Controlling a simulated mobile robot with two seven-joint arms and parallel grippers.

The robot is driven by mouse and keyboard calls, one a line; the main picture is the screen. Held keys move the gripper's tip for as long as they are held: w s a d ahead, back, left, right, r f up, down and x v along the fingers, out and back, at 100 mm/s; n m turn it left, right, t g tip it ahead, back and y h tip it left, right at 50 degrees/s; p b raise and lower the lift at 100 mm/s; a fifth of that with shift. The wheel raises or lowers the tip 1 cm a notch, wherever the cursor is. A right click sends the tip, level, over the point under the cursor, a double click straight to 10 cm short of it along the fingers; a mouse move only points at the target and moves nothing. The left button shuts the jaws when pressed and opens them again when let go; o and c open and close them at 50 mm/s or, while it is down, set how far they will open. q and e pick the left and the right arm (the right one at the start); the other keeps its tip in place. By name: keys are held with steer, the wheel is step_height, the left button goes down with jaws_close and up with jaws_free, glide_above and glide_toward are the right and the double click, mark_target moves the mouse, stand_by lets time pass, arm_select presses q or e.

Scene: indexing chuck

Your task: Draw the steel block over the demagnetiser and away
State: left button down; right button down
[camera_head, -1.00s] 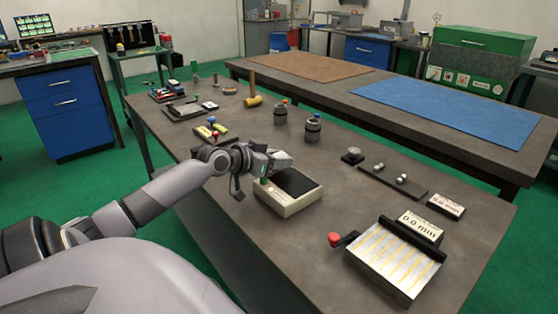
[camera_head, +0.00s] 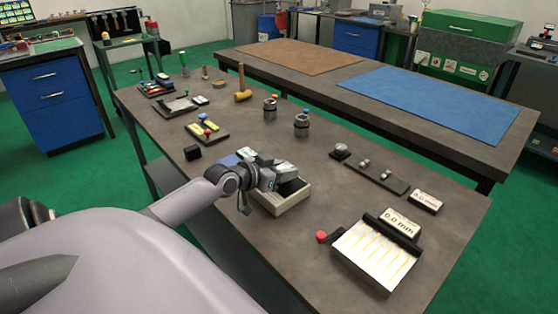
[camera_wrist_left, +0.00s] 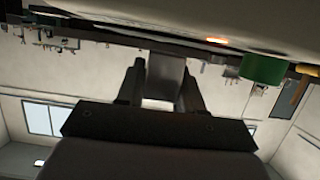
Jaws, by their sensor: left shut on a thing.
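The demagnetiser (camera_head: 289,203) is a low beige box with a dark top, on the near part of the grey bench. My left gripper (camera_head: 284,174) is over its top and hides much of it. In the left wrist view, the two dark fingers (camera_wrist_left: 160,88) are shut on the grey steel block (camera_wrist_left: 166,72). Whether the block touches the top, I cannot tell. My right gripper is not in view.
A dark tray with small metal parts (camera_head: 378,173) lies behind. A black block (camera_head: 192,153) sits to the left. Bench is clear between demagnetiser and plate.

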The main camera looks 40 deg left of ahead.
arm_select(q)
steer(key=shift+s+d+r+p, duration=0.1)
steer(key=shift+d+r+p, duration=0.05)
steer(key=shift+d+p, duration=0.6)
steer(key=shift+d+r+p, duration=0.1)
steer(key=shift+d+p, duration=0.5)
steer(key=shift+d, duration=0.1)
steer(key=shift+d+f+p, duration=0.15)
steer(key=shift+d+p, duration=0.15)
steer(key=shift+d, duration=0.25)
steer(key=shift+r+p, duration=0.6)
steer(key=shift+r, duration=1.1)
step_height(320, 180, up, 9)
steer(key=shift+f, duration=0.15)
